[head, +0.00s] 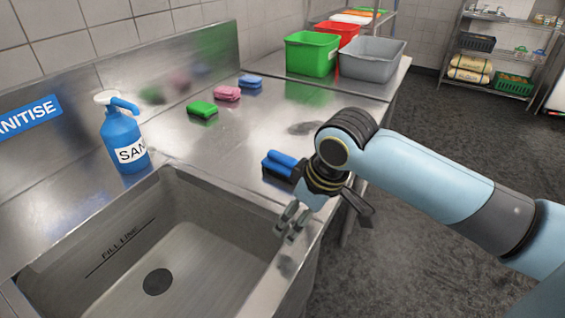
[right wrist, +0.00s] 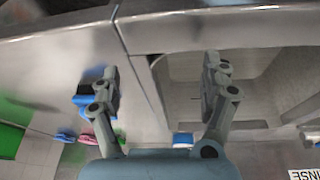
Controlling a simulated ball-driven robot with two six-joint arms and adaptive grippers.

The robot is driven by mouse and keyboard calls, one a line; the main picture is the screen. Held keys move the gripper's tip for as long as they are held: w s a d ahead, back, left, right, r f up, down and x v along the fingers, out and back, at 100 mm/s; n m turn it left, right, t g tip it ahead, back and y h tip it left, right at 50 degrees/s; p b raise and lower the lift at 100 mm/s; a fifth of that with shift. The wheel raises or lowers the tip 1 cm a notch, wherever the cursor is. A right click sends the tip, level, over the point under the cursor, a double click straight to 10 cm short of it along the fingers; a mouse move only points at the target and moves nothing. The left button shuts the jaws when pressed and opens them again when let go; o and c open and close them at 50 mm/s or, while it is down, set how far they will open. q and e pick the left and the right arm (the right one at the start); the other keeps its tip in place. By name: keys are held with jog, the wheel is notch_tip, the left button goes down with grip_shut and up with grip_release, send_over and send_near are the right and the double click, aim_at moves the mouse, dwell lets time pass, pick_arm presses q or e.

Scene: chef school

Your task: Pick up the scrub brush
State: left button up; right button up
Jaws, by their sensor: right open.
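The scrub brush (head: 280,158) has a blue top and a dark underside. It lies on the steel counter just behind the sink's right back corner, in the head view. My right gripper (head: 291,222) is open and empty, pointing down over the sink's right rim, nearer to me than the brush and apart from it. My right wrist hides the brush's right end. In the right wrist view a blue piece that looks like the brush (right wrist: 84,102) shows partly behind the left finger of the gripper (right wrist: 160,72). My left gripper is not in view.
The empty sink (head: 185,245) is at the front. A blue spray bottle (head: 124,140) stands on its back ledge. Green (head: 202,109), pink (head: 227,94) and blue (head: 250,82) sponges lie farther back. Green (head: 312,55) and grey (head: 370,60) tubs stand at the counter's far end.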

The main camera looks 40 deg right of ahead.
jog(key=p, duration=0.1)
send_near(284, 156)
jog(key=shift+w+a+f+t+y, duration=0.1)
jog(key=shift+f+t+y, duration=0.1)
jog(key=shift+f, duration=0.15)
jog(key=shift+a+f+t+y, duration=0.1)
jog(key=shift+f+t, duration=0.1)
jog(key=shift+f, duration=0.15)
jog(key=x, duration=0.4)
jog(key=shift+w+f, duration=0.15)
jog(key=shift+f, duration=0.1)
jog(key=x, duration=0.5)
jog(key=shift+d+f+p, duration=0.3)
jog(key=shift+d+f, duration=0.05)
jog(key=shift+f, duration=0.1)
pick_arm(q)
jog(key=shift+w+d+r, duration=0.1)
jog(key=shift+d+r, duration=0.05)
jog(key=shift+r, duration=0.3)
jog(key=shift+w+d+r, duration=0.1)
jog(key=shift+r, duration=0.35)
pick_arm(e)
jog(key=shift+c, duration=0.4)
jog(key=shift+r, duration=0.1)
jog(key=c, duration=1.2)
jog(key=shift+r, duration=0.1)
